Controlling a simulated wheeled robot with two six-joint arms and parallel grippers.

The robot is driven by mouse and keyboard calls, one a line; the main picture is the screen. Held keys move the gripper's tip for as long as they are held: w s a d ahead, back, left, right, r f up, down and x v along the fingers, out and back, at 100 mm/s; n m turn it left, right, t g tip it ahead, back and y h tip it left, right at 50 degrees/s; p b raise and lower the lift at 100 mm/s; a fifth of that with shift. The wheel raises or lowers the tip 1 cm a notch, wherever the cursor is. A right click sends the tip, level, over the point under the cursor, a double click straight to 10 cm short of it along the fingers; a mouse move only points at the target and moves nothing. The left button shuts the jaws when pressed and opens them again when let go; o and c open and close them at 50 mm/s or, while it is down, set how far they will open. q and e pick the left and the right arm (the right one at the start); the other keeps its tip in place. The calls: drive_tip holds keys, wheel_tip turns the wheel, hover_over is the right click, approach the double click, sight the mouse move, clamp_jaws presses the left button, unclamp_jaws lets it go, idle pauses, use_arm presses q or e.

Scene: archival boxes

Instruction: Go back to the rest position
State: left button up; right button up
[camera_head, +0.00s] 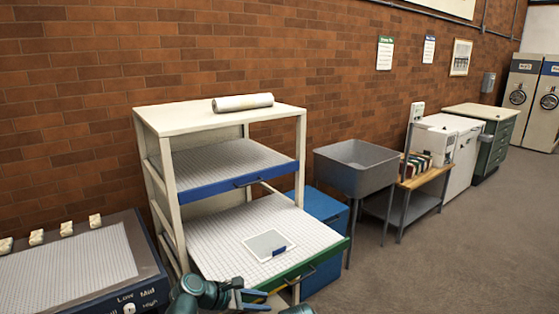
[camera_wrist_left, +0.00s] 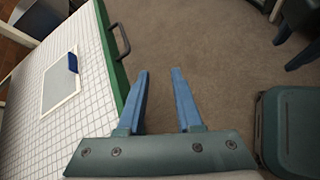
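My left gripper (camera_head: 252,299) is low in the head view, just in front of the green-fronted lower shelf. In the left wrist view, its two blue fingers (camera_wrist_left: 160,98) are apart with nothing between them, over bare floor. The green-fronted shelf (camera_head: 310,230) is pulled out from the cream rack. A flat grey panel with a white border and a blue tab (camera_head: 268,245) lies on its white grid surface. The panel also shows in the left wrist view (camera_wrist_left: 60,88), apart from the fingers. My right gripper is not seen.
The rack (camera_head: 170,120) has a blue-fronted upper shelf (camera_head: 225,165) and a white roll (camera_head: 243,102) on top. A control unit marked Low and Mid (camera_head: 75,265) stands at left. A grey sink (camera_head: 355,168) and a blue box (camera_head: 325,210) stand at right. Floor (camera_head: 450,260) at front right is clear.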

use_arm(q)
drive_tip(key=s+f+m+g+y+p, duration=0.1)
drive_tip(key=s+m+g+y+p, duration=0.4)
drive_tip(key=s+m+y, duration=0.6)
drive_tip(key=s+a+m+p, duration=0.1)
drive_tip(key=s+m, duration=0.4)
drive_tip(key=m, duration=0.7)
drive_tip(key=shift+s+p, duration=0.35)
drive_tip(key=shift+p, duration=0.55)
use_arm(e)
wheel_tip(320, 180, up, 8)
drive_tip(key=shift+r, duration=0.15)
use_arm(q)
drive_tip(key=shift+d, duration=0.1)
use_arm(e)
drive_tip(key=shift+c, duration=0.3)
